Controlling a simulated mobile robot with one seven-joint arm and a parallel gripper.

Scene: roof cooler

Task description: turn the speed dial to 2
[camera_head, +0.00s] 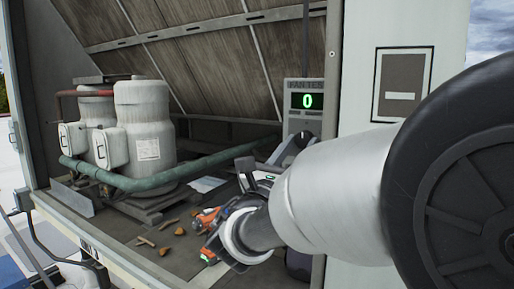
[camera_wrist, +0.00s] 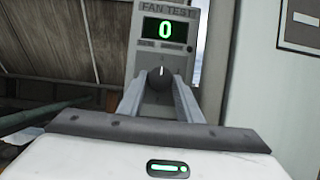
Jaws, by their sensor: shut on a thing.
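The fan test box (camera_head: 304,97) is a grey panel on the right side of the cooler opening. Its green display (camera_head: 307,101) reads 0, and the same display (camera_wrist: 165,31) shows in the wrist view. The speed dial (camera_wrist: 159,77) is a dark round knob below the display, its white pointer line pointing up. My gripper (camera_wrist: 160,88) reaches up to the dial, with one finger on each side of it, and is shut on it.
Two grey compressors (camera_head: 143,130) with a green pipe (camera_head: 150,183) stand at the left. Several small brown bits and an orange tool (camera_head: 205,219) lie on the cooler floor. A white wall panel with a framed plate (camera_head: 402,84) is right of the box.

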